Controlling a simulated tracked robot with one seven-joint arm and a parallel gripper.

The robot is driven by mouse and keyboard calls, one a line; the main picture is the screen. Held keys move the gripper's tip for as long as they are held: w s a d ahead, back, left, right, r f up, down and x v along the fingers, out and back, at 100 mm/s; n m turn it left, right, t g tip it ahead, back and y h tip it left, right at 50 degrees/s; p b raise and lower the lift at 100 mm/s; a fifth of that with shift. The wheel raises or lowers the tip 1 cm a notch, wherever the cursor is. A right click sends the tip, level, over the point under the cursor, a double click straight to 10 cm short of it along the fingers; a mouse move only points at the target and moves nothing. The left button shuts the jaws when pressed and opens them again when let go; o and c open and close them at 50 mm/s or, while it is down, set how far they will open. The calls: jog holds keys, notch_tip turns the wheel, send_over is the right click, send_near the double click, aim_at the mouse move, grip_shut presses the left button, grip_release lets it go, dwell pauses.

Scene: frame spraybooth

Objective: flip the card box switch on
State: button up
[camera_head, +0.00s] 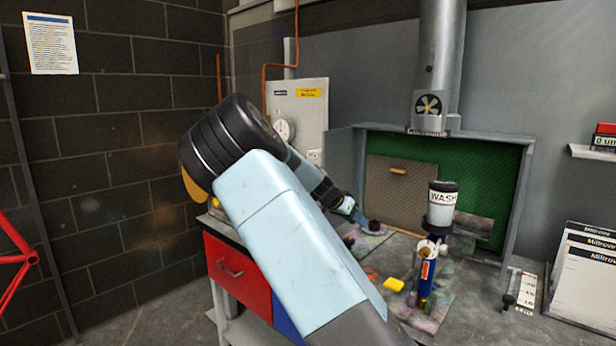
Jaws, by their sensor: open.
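A pale grey wall box (297,105) with a yellow label and a round dial (283,130) hangs on the back wall, behind my arm. A small white plate (314,156) shows low on its right side. I cannot tell which part is the card box switch or how it is set. My arm crosses the middle of the picture and partly hides the box's lower part. My gripper (361,217) is small in view, open, over the left part of the bench, below and right of the box. It appears to hold nothing.
A spray booth with a green back (480,165) stands on the bench. A red drawer unit (238,277) is at left. A white board (583,270) stands at right.

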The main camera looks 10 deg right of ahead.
jog(key=w+a+r+n+t+h, duration=0.1)
jog(key=w+a+r+t+h, duration=0.35)
jog(key=a, duration=0.75)
jog(key=w+a+r+n+t+h, duration=0.1)
jog(key=w+a+r+t, duration=0.3)
jog(key=w+a+r, duration=0.5)
jog(key=w+d+f, duration=0.3)
jog(key=w+d, duration=0.4)
jog(key=d, duration=0.1)
jog(key=shift+d+f, duration=0.25)
jog(key=shift+d, duration=0.05)
grip_shut()
jog(key=shift+g, duration=0.25)
